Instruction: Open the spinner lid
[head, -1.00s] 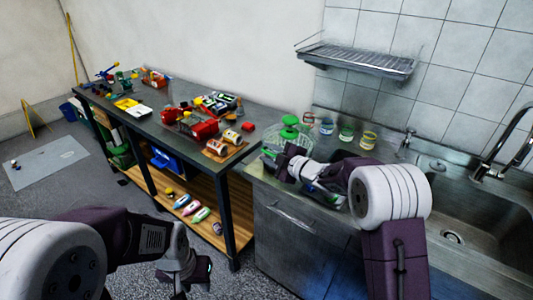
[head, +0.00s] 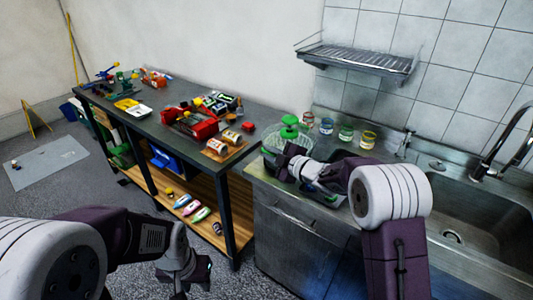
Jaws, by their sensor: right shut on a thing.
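The salad spinner (head: 288,133) stands on the steel counter, with a clear bowl and a green lid (head: 289,120) with a raised knob on top. The lid sits on the bowl. My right gripper (head: 271,152) is at the near left side of the spinner, shut on it low by the bowl. My own wrist hides the fingertips and the lower bowl, so the exact part gripped cannot be told. My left gripper (head: 192,276) hangs low over the floor in front of the workbench, away from the spinner. Its fingers are too dark to judge.
Several small jars (head: 346,133) stand behind the spinner to the right. The sink (head: 470,215) is at the right. A wire rack (head: 360,58) hangs on the wall above.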

